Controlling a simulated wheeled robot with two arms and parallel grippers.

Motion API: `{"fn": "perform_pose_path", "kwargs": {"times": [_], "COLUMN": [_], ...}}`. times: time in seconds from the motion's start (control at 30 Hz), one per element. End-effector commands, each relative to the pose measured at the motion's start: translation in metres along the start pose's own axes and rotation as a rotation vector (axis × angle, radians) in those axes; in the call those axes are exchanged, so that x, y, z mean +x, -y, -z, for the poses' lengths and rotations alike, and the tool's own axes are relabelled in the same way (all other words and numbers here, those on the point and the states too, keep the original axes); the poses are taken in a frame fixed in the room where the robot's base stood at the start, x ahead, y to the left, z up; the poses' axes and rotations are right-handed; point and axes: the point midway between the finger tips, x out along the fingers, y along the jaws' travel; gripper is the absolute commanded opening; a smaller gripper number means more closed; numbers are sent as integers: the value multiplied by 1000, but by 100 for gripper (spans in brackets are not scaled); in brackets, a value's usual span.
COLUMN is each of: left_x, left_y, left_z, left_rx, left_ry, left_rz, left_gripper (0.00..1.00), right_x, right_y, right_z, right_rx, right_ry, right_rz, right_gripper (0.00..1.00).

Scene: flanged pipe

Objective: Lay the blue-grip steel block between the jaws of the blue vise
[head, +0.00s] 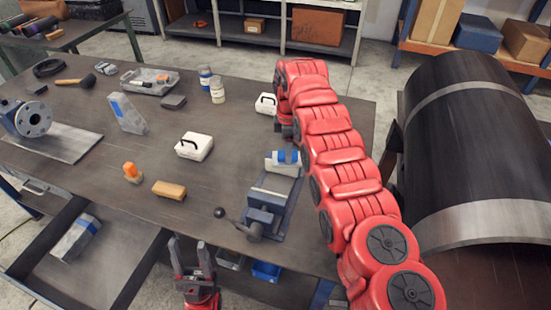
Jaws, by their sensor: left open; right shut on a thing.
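The blue vise (264,208) stands near the table's front edge, with its black-knobbed handle to the left. The steel block (282,168) with a blue grip (281,155) shows at the far end of the vise. My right gripper (288,146) reaches down from above and is shut on the blue grip; its fingers are largely hidden by my red arm. I cannot tell whether the block touches the vise or hangs just above it. My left gripper (190,250) is open and empty, pointing up in front of the table edge.
Left of the vise are a wooden block (169,190), an orange-topped item (132,172) and a white box (194,146). Another white box (266,104) is behind. A flanged pipe (34,119) lies far left.

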Motion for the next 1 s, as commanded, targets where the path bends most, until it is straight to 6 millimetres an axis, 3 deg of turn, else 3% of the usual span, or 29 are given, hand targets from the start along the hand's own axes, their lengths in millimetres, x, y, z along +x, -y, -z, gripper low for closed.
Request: {"fn": "perform_pose_path", "kwargs": {"times": [1.0], "left_x": [10], "left_y": [0], "left_z": [2], "left_rx": [0], "left_ry": [0], "left_rz": [0], "left_gripper": [50], "right_x": [4], "right_y": [1], "right_z": [10], "right_rx": [-291], "right_ry": [-5], "right_rz": [0], "right_gripper": [0]}}
